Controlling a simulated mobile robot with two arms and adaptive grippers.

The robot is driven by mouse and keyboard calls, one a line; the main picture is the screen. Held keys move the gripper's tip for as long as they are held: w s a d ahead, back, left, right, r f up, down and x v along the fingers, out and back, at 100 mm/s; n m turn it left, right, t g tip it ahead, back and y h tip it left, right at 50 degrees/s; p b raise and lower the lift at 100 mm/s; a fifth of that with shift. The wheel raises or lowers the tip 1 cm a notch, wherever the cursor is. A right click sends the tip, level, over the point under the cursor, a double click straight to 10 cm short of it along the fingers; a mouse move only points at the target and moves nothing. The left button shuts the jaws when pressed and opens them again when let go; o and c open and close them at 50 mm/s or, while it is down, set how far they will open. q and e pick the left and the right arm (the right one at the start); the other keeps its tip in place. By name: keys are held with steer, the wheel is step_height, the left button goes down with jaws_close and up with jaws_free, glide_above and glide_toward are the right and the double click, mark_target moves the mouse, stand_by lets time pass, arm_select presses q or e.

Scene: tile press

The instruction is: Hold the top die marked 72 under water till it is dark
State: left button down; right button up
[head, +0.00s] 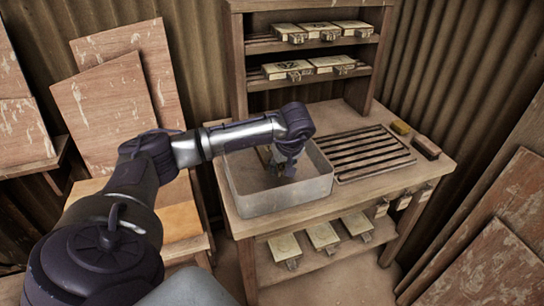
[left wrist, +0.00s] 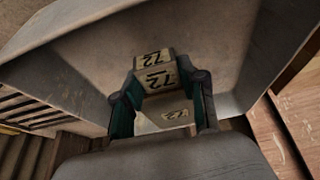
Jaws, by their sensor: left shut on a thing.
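The die marked 72 (left wrist: 156,78) is a pale cream block with dark numerals, seen between the fingers in the left wrist view. My left gripper (head: 279,166) points down inside the grey basin (head: 290,202), shut on the die; its two fingers (left wrist: 160,95) stand either side of it. A fainter 72 shows lower between the fingers; I cannot tell whether it is a reflection. The die's face looks light, not dark. The water line is hard to make out, so I cannot tell how deep the die sits. My right gripper is out of view.
A slatted rack (head: 372,153) lies right of the basin on the bench. Two small blocks (head: 425,147) stand at its right end. Pale dies sit on the shelves (head: 310,85) behind and on the lower shelf (head: 322,262). Boards lean at both sides.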

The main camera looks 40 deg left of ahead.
arm_select(q)
steer(key=shift+r+p, duration=1.9)
steer(key=shift+r, duration=1.15)
steer(key=shift+r, duration=0.1)
step_height(320, 180, up, 4)
steer(key=p, duration=0.3)
stand_by(0.5)
